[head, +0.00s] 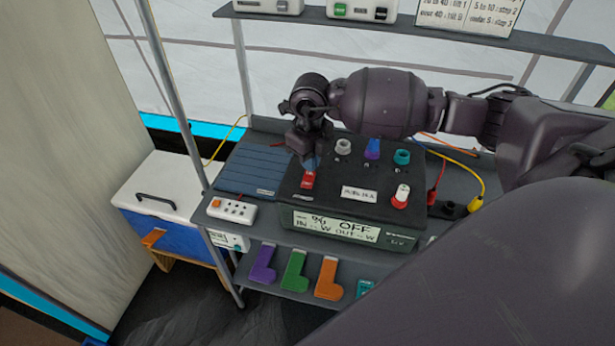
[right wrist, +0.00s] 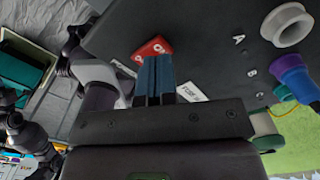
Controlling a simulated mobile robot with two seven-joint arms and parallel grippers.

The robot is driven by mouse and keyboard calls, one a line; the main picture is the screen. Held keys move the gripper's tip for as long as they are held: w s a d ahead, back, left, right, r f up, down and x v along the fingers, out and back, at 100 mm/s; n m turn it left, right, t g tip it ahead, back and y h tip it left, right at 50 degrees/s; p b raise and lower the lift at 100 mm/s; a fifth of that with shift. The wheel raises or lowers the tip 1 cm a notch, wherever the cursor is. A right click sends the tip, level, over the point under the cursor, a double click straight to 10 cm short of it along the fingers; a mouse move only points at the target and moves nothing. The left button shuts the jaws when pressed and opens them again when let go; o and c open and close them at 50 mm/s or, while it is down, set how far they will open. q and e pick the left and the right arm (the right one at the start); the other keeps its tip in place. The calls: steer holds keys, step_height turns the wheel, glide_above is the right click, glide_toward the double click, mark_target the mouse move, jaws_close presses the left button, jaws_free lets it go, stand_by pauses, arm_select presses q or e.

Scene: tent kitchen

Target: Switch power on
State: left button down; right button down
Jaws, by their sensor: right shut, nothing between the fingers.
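My left gripper is not in the head view.
A blue panel (head: 252,170) and a white power strip (head: 232,211) lie to the left. A cooler (head: 160,200) stands further left.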

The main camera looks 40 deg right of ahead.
mark_target(308, 180)
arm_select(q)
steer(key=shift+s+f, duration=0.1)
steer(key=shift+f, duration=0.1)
arm_select(e)
steer(key=shift+f, duration=0.25)
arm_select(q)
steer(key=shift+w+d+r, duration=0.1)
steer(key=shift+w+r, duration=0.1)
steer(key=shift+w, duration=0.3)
arm_select(e)
steer(key=shift+f, duration=0.25)
arm_select(q)
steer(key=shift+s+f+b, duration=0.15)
steer(key=shift+b, duration=0.15)
arm_select(e)
steer(key=shift+f, duration=0.15)
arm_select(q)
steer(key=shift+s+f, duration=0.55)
arm_select(e)
steer(key=shift+f, duration=0.3)
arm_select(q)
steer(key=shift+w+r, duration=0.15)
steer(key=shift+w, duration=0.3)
arm_select(e)
steer(key=shift+f, duration=0.3)
